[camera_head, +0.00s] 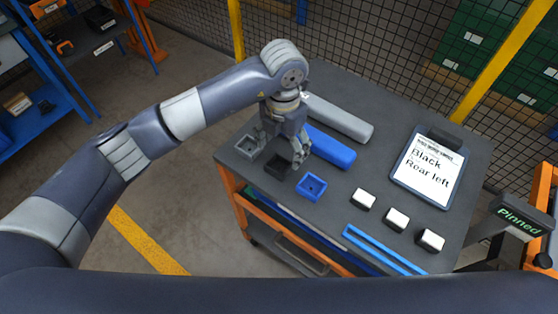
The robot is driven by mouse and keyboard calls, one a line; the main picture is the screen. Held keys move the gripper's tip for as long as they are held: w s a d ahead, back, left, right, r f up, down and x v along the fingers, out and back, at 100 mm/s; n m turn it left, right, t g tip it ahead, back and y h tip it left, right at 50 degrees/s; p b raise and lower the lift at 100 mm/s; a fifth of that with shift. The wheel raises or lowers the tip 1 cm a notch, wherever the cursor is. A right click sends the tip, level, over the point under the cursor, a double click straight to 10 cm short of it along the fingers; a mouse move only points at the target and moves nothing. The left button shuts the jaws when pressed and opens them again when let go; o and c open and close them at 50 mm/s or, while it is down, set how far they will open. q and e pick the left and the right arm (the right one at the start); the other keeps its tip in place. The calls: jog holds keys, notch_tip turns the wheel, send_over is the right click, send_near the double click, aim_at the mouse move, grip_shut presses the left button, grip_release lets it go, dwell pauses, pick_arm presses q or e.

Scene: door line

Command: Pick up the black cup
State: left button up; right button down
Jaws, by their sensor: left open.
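The black cup (277,168) is a small square open-topped cup on the dark tabletop (318,230), near its left edge. It sits between a grey cup (246,149) and a blue cup (311,187). My left gripper (282,156) points down over the black cup with its fingers apart, open and empty. One finger is near the grey cup, the other on the far right side of the black cup. The gripper covers the black cup's far part, so I cannot tell whether it touches. My right gripper is not in view.
A blue block (330,149) and a grey bar (341,120) lie behind the gripper. Several white-topped blocks (396,219) and blue strips (383,249) are to the right. A clipboard (428,170) reads "Black Rear left". A sign (520,221) reads "Pinned". Mesh fencing stands behind.

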aim_at(279, 168)
pick_arm(q)
jog(key=shift+f, duration=0.6)
jog(key=shift+w+a+f, duration=0.1)
jog(key=shift+f, duration=0.2)
jog(key=shift+a+f+p, duration=0.1)
jog(key=shift+f+p, duration=0.15)
jog(key=shift+p, duration=0.05)
jog(key=f+p, duration=0.1)
jog(key=f, duration=0.1)
jog(key=f+p, duration=0.1)
jog(key=shift+s+a+f+p, duration=0.2)
jog(key=shift+s+f+p, duration=0.1)
jog(key=shift+s+f, duration=0.1)
jog(key=shift+f, duration=0.35)
jog(key=shift+w+f, duration=0.1)
jog(key=shift+f, duration=0.1)
jog(key=c, duration=1.1)
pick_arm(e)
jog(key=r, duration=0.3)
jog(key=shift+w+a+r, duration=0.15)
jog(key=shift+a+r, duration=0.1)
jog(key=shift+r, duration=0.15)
